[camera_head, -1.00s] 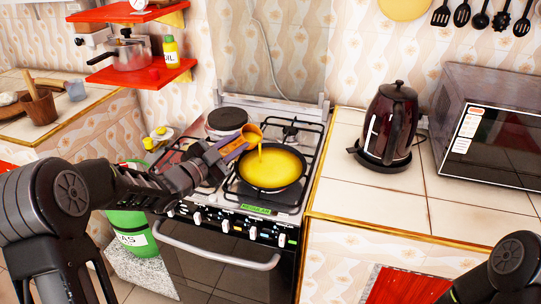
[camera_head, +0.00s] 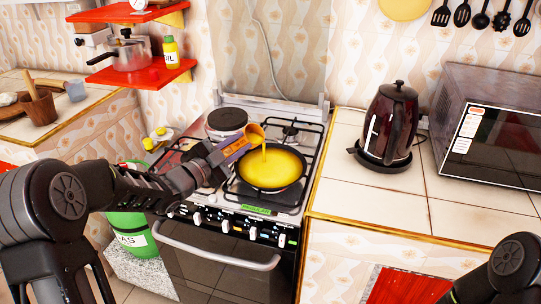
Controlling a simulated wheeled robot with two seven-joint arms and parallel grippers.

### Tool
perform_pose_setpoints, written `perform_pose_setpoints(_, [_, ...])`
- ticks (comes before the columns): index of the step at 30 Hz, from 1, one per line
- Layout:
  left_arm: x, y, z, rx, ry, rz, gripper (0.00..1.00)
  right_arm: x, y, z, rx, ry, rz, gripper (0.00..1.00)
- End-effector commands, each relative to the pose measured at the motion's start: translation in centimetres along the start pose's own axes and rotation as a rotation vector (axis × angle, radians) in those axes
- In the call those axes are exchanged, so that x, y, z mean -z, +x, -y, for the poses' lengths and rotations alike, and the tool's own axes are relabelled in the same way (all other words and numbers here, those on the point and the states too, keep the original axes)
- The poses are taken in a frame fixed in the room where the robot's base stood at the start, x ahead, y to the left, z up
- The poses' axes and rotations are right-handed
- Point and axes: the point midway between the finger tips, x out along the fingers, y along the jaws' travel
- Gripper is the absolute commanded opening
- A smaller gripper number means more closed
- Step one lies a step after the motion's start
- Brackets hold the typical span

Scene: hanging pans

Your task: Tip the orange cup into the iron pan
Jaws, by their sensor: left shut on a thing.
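The orange cup (camera_head: 254,131) is tilted to the right over the iron pan (camera_head: 272,187). A thin yellow stream runs from its lip down into the pan. The pan sits on the stove's right front burner and holds a wide pool of yellow liquid (camera_head: 272,165). My left gripper (camera_head: 236,147) reaches in from the left and is shut on the cup, above the pan's left rim. My right gripper is not in view; only part of my right arm shows at the lower right.
The stove (camera_head: 225,228) has a dark round pan or lid (camera_head: 227,118) at its back left. A dark red kettle (camera_head: 388,125) and a microwave (camera_head: 495,125) stand on the tiled counter (camera_head: 390,205) at the right. A red shelf (camera_head: 142,75) hangs at the upper left.

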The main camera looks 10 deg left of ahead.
Motion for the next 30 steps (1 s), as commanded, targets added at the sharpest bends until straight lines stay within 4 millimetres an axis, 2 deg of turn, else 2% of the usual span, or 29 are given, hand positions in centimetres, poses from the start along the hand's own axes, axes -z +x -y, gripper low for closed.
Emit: perform_pose_setpoints(30, [0.58, 0.00, -0.08, 0.000, 0.135, -0.001, 0.00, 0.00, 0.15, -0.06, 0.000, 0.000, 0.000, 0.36])
